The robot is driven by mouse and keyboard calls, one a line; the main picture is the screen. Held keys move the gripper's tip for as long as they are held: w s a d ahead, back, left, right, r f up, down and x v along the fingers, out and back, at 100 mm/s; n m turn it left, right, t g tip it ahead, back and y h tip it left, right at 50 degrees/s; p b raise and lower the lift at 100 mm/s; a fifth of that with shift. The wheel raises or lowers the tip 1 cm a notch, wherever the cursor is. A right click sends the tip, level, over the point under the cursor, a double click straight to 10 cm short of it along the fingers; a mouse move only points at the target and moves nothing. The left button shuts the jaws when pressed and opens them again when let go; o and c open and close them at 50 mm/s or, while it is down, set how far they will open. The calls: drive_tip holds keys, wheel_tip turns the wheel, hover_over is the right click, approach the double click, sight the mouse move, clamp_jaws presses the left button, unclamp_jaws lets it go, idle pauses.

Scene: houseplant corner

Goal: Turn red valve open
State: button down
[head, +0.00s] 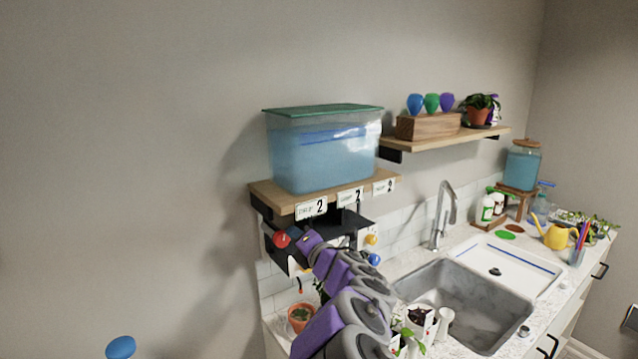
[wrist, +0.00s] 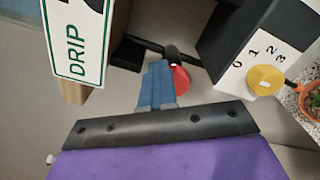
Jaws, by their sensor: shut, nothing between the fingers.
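The red valve (head: 282,240) shows as a round red knob on the left side of the dark unit under the tank shelf. In the wrist view the red valve (wrist: 181,80) is partly hidden behind my fingers, beside a short black pipe end. My gripper (head: 299,242) is at the end of my purple arm, right beside the valve in the head view. In the wrist view the blue fingers of my gripper (wrist: 158,68) are together and empty, overlapping the valve's left edge. I cannot tell whether they touch it.
A yellow dial (wrist: 266,79) with numbers sits to the right, and a DRIP sign (wrist: 77,45) to the left. A blue water tank (head: 322,155) stands on the wooden shelf (head: 275,199) above. A potted plant (head: 300,317) and the sink (head: 478,295) are below.

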drive_tip(key=shift+w+d+f+b, duration=0.25)
drive_tip(key=shift+f+b, duration=0.25)
drive_tip(key=shift+f, duration=0.15)
drive_tip(key=shift+w+d+f+b, duration=0.15)
drive_tip(key=shift+d+f+b, duration=0.1)
drive_tip(key=shift+f+b, duration=0.35)
drive_tip(key=shift+a, duration=0.1)
drive_tip(key=shift+r, duration=0.25)
drive_tip(key=shift+d, duration=0.25)
